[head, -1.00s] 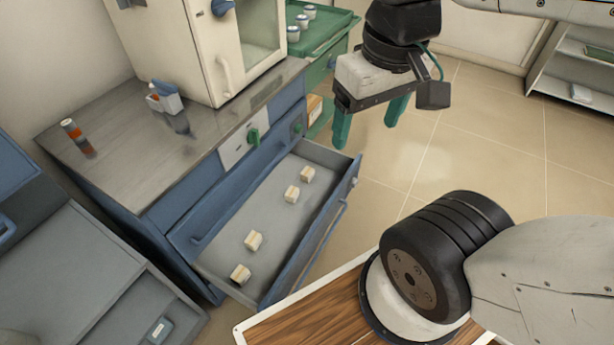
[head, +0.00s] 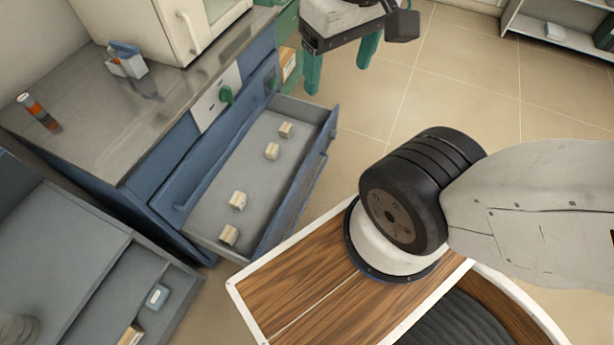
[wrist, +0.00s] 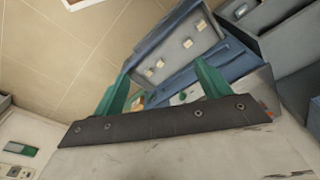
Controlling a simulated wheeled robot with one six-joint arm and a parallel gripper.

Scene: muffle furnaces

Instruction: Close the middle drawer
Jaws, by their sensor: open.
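The open drawer (head: 258,172) of the blue cabinet is pulled far out and holds several small pale boxes. Its blue front panel (head: 300,190) faces right, toward my base. The open drawer also shows in the wrist view (wrist: 205,30), beyond my fingers. My gripper (head: 340,72) is open and empty, with two green fingers apart. It hangs past the drawer's far end, at the top of the head view, and does not touch the drawer. In the wrist view my gripper (wrist: 160,85) has clear space between its fingers.
Another grey open drawer (head: 135,300) is at the lower left. Tiled floor is free right of the drawer.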

